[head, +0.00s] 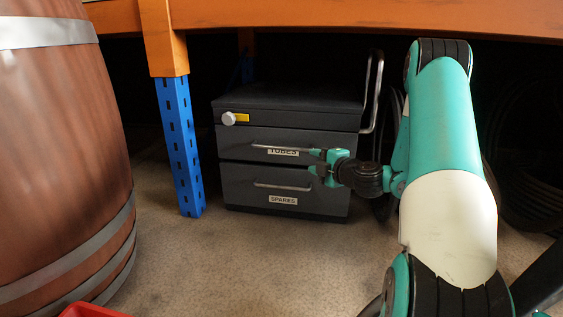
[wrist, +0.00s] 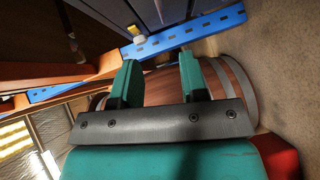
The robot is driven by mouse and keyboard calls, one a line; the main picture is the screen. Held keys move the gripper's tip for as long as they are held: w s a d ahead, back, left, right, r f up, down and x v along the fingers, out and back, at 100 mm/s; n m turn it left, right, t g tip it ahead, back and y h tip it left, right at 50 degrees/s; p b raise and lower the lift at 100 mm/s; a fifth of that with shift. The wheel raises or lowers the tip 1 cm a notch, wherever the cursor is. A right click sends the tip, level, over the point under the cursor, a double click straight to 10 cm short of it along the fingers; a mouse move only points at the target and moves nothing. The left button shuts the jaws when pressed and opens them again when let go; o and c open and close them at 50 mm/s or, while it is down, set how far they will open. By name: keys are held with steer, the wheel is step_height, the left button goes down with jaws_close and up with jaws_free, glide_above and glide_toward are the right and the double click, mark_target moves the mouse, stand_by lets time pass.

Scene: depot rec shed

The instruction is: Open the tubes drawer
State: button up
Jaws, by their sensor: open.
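A dark grey cabinet (head: 290,103) stands under the orange bench. Its upper drawer, the tubes drawer (head: 236,141), looks shut and carries a TUBES label (head: 283,152), partly covered by its thin bar handle (head: 270,147). Below is the SPARES drawer (head: 236,185), also shut, with its own handle (head: 283,186). My gripper (head: 315,162) is open in front of the cabinet, near the right end of the tubes handle. I cannot tell whether it touches it. In the wrist view my gripper (wrist: 159,58) is open with nothing seen between its fingers; the cabinet (wrist: 125,10) shows at the top.
A silver knob (head: 229,118) with a yellow tag (head: 242,118) sits on the cabinet's upper front. A blue post (head: 180,145) stands left of the cabinet, and a wooden barrel (head: 60,150) fills the far left. A red object (head: 90,311) lies at the bottom edge. Floor before the cabinet is clear.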

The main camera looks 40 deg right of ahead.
steer(key=p, duration=0.8)
glide_toward(282, 148)
steer(key=w+p, duration=0.1)
steer(key=w, duration=0.2)
steer(key=w+f, duration=0.1)
steer(key=w, duration=0.2)
steer(key=w+d+p, duration=0.1)
steer(key=w, duration=0.3)
steer(key=shift+f+p, duration=0.3)
steer(key=shift+c, duration=0.2)
jaws_close()
